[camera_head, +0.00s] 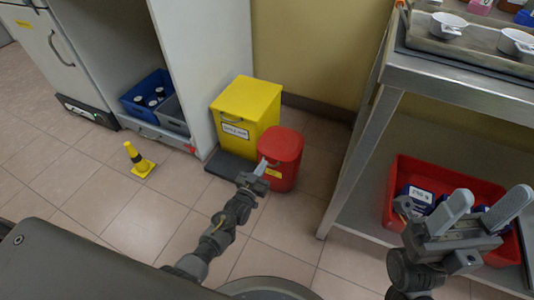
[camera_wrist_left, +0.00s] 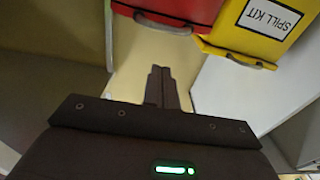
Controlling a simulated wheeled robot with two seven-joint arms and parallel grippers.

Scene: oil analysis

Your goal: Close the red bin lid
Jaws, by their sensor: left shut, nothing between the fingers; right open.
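The red bin (camera_head: 284,180) stands on the floor against the right side of the yellow bin. Its red lid (camera_head: 283,142) looks down flat on top; whether a thin gap is left I cannot tell. My left gripper (camera_head: 263,164) is shut and empty in front of the red bin, overlapping its front left side in the head view. In the left wrist view the shut fingers (camera_wrist_left: 160,72) point towards the red bin (camera_wrist_left: 190,10), with a visible gap below its handle (camera_wrist_left: 162,24). My right gripper (camera_head: 489,194) is open and empty in front of the shelf.
The yellow spill kit bin (camera_head: 246,105) stands left of the red bin. Floor in front is clear.

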